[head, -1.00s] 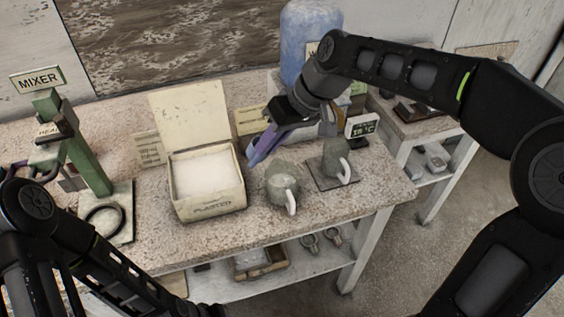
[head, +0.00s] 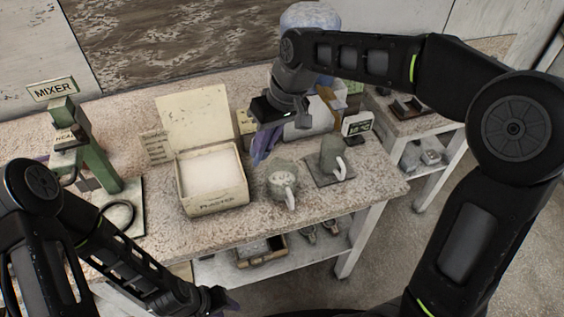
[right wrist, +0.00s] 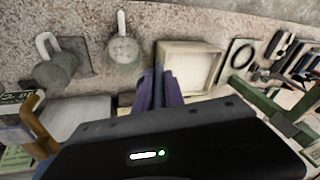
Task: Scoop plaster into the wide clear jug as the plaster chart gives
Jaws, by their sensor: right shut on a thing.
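The open plaster box (head: 212,205), labelled PLASTER, holds white powder; its lid stands up behind. A grey see-through jug with a white handle (head: 283,183) stands right of it, apparently the wide one, with pale contents in the right wrist view (right wrist: 123,50). A narrower-looking jug (head: 331,160) stands on a dark plate. My right gripper (head: 262,150) is above the table between box and jugs; its purple fingers (right wrist: 159,88) are closed on a thin dark piece whose identity I cannot tell. My left gripper (head: 225,300) is low at the front; its jaws are unclear.
The green mixer (head: 90,150) stands at the left. A bluish container (head: 309,20) and a small display (head: 357,124) are behind the jugs. A printed card (head: 157,148) beside the box is unreadable. A lower shelf holds a tray (head: 262,255). Table front is clear.

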